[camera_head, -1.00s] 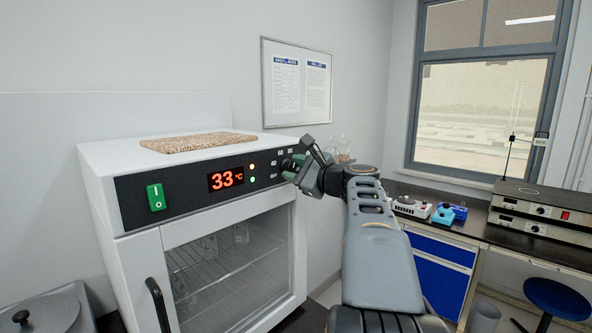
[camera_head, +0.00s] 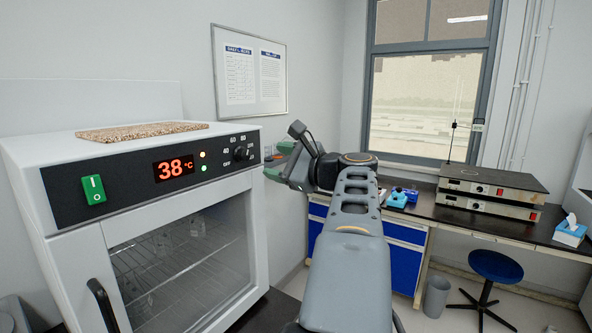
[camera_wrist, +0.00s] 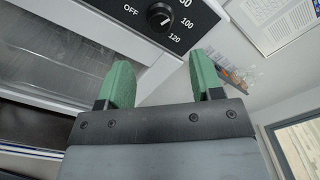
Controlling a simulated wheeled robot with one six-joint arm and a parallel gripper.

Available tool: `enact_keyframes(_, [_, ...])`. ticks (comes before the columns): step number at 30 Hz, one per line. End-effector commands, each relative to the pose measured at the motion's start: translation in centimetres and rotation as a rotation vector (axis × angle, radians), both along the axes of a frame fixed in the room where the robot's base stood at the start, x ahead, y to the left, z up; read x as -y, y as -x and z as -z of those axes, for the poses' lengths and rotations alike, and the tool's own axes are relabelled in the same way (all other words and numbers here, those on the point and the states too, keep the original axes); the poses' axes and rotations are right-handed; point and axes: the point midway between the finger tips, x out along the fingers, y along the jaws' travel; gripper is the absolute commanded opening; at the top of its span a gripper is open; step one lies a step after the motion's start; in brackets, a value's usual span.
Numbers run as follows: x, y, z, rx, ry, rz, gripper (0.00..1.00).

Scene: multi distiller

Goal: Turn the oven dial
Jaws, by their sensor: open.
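The white oven (camera_head: 150,215) stands at the left in the head view, its glass door closed. Its black panel carries a red display (camera_head: 174,170) reading 38 °C and a green switch (camera_head: 94,190). The black dial (camera_head: 240,152) is at the panel's right end. In the wrist view the dial (camera_wrist: 160,17) shows a white pointer, directed toward the lower-right part of its scale, near 120. My gripper (camera_head: 277,160) is off to the right of the panel. In the wrist view its green fingertips (camera_wrist: 163,82) are spread, with nothing between them and apart from the dial.
A cork-like mat (camera_head: 142,131) lies on the oven top. A framed notice (camera_head: 249,71) hangs on the wall. A dark bench (camera_head: 480,220) with stacked devices (camera_head: 490,191) and a blue stool (camera_head: 496,265) stand at the right.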

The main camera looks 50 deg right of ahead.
Motion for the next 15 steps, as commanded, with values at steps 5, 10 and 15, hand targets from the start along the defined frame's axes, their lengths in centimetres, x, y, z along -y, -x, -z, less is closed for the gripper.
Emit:
enact_keyframes(5, [0.6,2.8,0.1,0.001,0.001,0.005,0.60])
enact_keyframes(10, [0.8,4.2,0.0,0.001,0.000,0.002,0.60])
enact_keyframes(15, [0.8,4.6,0.0,0.001,0.000,-0.001,0.60])
